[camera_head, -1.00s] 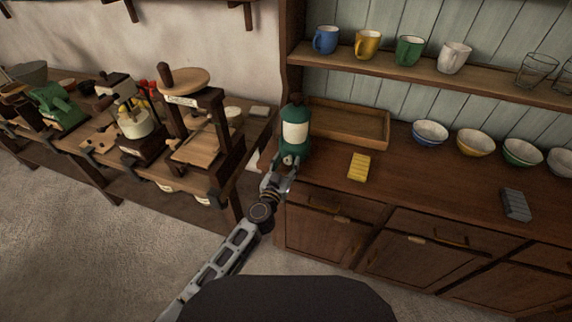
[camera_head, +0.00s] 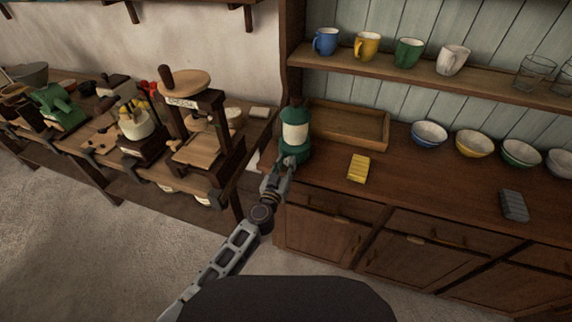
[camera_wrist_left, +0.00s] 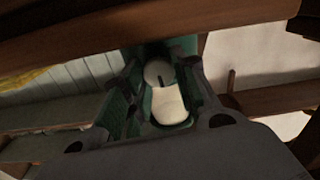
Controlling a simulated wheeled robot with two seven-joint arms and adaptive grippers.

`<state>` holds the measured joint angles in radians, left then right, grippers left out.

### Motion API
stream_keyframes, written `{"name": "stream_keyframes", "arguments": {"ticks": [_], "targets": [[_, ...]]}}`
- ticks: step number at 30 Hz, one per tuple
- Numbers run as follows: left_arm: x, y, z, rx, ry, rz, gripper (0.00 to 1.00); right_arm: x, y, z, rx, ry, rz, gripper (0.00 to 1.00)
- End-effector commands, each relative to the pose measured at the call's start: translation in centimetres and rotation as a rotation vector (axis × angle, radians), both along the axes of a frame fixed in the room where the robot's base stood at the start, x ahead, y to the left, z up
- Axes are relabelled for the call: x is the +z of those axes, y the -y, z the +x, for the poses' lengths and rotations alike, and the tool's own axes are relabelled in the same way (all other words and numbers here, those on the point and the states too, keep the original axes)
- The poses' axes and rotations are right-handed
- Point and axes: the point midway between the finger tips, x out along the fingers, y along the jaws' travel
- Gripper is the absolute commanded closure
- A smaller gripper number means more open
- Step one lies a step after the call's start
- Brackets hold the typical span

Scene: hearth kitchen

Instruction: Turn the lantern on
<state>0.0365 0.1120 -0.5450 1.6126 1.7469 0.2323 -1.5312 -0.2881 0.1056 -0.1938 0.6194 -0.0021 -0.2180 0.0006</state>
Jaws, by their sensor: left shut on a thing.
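The lantern (camera_head: 295,131) is dark green with a cream globe and stands upright at the left end of the wooden counter. Its globe shows no clear glow. My left gripper (camera_head: 289,163) is at the front of the lantern's base, with its fingers shut on a part of it. In the left wrist view the green lantern (camera_wrist_left: 178,47) lies beyond the fingers, and a round pale dial (camera_wrist_left: 158,73) with a dark line shows between them. The exact contact is hard to see. My right gripper is not in view.
A wooden tray (camera_head: 350,140) stands behind the lantern, to its right. A yellow sponge-like block (camera_head: 358,168) and a grey block (camera_head: 514,205) lie on the counter. Several bowls (camera_head: 429,133) line the back. A workbench (camera_head: 225,188) with wooden devices stands at left.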

Motion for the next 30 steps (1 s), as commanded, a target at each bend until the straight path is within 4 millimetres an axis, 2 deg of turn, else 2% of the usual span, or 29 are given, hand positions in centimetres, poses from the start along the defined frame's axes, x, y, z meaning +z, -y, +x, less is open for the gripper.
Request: {"name": "stream_keyframes", "arguments": {"ticks": [12,30], "targets": [[0.0,-0.1,0.0,0.000,-0.038,-0.115,0.95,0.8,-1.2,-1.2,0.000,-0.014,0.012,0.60],[-0.1,-0.1,0.0,0.001,-0.085,-0.256,0.95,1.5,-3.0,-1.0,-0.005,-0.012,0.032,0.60]]}}
